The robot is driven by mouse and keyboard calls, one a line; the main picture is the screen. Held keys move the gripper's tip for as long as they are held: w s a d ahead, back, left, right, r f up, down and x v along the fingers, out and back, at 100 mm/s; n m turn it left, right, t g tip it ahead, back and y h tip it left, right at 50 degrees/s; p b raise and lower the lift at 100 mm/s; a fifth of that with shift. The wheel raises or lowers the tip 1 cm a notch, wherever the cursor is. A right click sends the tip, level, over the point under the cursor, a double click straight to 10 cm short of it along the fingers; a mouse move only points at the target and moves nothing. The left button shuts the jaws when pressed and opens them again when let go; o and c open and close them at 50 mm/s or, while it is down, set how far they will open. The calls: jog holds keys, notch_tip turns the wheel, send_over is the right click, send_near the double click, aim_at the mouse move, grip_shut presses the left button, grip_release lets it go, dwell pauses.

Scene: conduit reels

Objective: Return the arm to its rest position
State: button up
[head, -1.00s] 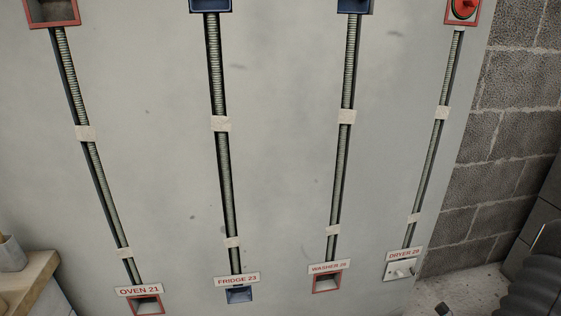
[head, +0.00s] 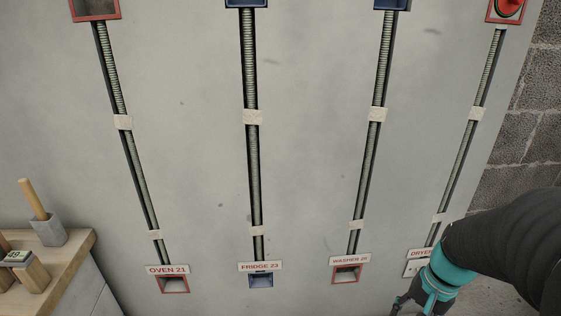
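My arm (head: 510,245), black with a teal band, reaches in from the right edge in the head view. Its end points down and left. My gripper (head: 408,303) is a small dark shape at the bottom edge, mostly cut off, so its fingers cannot be read. It shows in front of the lower part of the wall, beside the DRYER box (head: 412,268), which the arm partly covers. Nothing held can be made out.
Several conduits run down the grey wall to labelled boxes, among them OVEN 21 (head: 173,285), FRIDGE 23 (head: 261,281) and WASHER (head: 346,274). A wooden bench (head: 75,255) with a grey holder (head: 48,233) stands at lower left. Block wall (head: 520,140) is at right.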

jog(key=s+a+r+n+t+h+p, duration=0.1)
jog(key=a+r+n+t, duration=0.1)
jog(key=a+r, duration=0.3)
jog(key=s+a+r+n+t+h+p, duration=0.1)
jog(key=a+r+n, duration=0.4)
jog(key=r, duration=0.6)
jog(key=s+t, duration=0.1)
jog(key=t, duration=0.1)
jog(key=shift+s+a+r+t, duration=0.15)
jog(key=shift+s+a+t, duration=0.05)
jog(key=shift+t, duration=0.1)
